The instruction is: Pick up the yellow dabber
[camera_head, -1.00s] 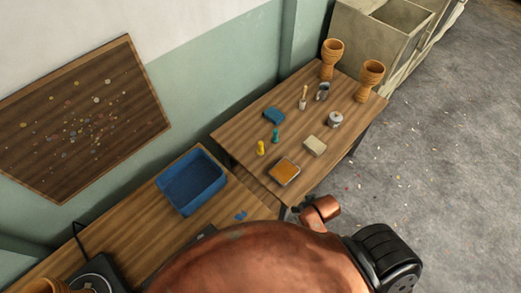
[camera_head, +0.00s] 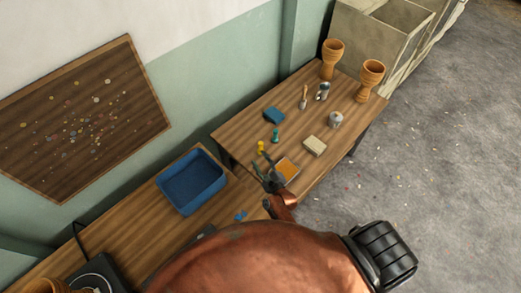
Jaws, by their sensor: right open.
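The yellow dabber (camera_head: 261,147) stands upright on the far wooden table, near its left edge. A teal dabber (camera_head: 276,136) stands just behind it to the right. My right gripper (camera_head: 265,169) is open, just in front of the yellow dabber and beside the tray with the orange surface (camera_head: 287,169), whose left part it partly hides. The fingers look small and dark, and I cannot tell whether they touch the dabber. Nothing shows between them. My left gripper is out of view.
The far table (camera_head: 233,131) also holds a blue block (camera_head: 274,115), a beige sponge (camera_head: 315,145), a metal pot (camera_head: 336,120), a brush (camera_head: 304,98), a small can (camera_head: 323,92) and two goblet drums (camera_head: 371,80). A blue bin (camera_head: 191,181) sits on the near table.

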